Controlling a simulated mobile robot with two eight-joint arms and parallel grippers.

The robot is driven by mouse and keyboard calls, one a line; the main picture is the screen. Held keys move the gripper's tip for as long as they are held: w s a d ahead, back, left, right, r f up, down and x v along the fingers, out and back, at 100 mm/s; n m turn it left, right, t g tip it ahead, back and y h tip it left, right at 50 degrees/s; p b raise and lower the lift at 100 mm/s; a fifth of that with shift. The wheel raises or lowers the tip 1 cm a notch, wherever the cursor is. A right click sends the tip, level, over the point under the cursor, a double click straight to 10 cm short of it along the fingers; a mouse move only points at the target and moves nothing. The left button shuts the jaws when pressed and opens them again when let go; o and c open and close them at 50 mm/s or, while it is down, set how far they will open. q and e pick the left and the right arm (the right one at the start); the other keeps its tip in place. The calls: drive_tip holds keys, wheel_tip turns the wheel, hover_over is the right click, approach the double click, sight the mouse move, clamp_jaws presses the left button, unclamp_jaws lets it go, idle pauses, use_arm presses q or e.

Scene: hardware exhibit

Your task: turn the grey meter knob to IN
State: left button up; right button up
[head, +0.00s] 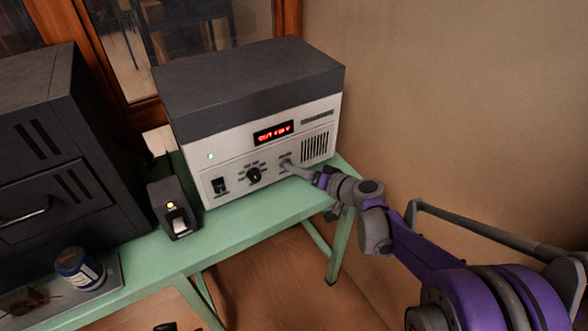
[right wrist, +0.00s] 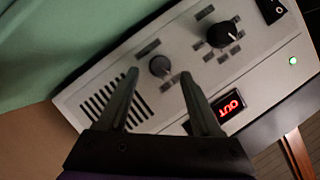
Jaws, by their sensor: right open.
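The meter is a pale-fronted box (head: 235,165) with a dark top on a green table. Its red display (head: 273,132) starts with OUT, and OUT also reads on the display in the right wrist view (right wrist: 228,105). The small grey knob (right wrist: 160,67) lies between and just beyond my right fingertips, with small label plates around it; I cannot read them. My right gripper (right wrist: 159,75) is open, its fingers either side of the knob in the picture; contact is not clear. My left gripper is not in view.
A larger black knob (head: 254,175) and a rocker switch (head: 219,185) sit left of the grey knob in the head view. A small dark device (head: 175,208), a dark cabinet (head: 60,150) and a blue can (head: 78,268) stand further left. The green table (head: 235,235) is clear before the meter.

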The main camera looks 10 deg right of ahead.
drive_tip(key=shift+x, duration=1.35)
clamp_jaws()
